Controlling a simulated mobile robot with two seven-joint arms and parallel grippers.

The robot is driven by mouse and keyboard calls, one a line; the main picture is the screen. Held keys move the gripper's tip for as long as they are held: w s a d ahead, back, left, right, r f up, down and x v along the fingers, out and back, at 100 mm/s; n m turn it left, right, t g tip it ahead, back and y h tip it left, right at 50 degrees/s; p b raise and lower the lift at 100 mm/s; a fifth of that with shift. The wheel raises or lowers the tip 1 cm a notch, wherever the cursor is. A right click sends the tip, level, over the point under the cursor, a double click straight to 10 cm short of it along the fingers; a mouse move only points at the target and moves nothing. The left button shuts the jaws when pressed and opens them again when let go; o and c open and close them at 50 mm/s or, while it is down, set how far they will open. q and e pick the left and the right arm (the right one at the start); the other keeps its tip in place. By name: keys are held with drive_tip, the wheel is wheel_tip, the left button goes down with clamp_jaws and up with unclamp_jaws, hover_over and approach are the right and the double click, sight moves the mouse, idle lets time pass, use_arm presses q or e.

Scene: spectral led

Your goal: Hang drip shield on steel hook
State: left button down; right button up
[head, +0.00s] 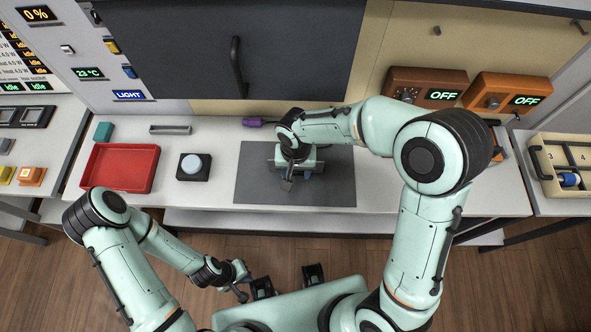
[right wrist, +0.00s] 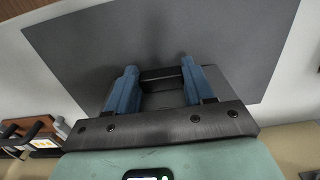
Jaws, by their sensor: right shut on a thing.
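My right gripper (head: 290,172) is over the dark grey mat (head: 335,190) on the bench, pointing down. In the right wrist view its two blue fingers (right wrist: 160,80) are shut on a dark grey, flat-looking piece (right wrist: 162,97), which I take for the drip shield. Much of the piece is hidden by the gripper in the head view, and I cannot tell whether it touches the mat. A small dark peg on the beige back panel (head: 437,30) may be the steel hook. My left gripper (head: 242,284) hangs empty in front of the bench; its jaw opening is unclear.
A red tray (head: 120,190), a black box with a pale round button (head: 193,168) and a purple-handled tool (head: 254,122) lie on the bench. Two boxes reading OFF (head: 428,90) stand at the back right. A dark door with a handle (head: 237,66) is behind.

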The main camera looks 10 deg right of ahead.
drive_tip(key=shift+f, duration=0.15)
drive_tip(key=shift+f, duration=0.25)
drive_tip(key=o, duration=1.2)
drive_tip(key=shift+r, duration=0.1)
wheel_tip(320, 180, up, 13)
drive_tip(key=shift+a+r+p, duration=0.2)
drive_tip(key=shift+a+p, duration=0.05)
drive_tip(key=shift+p, duration=0.2)
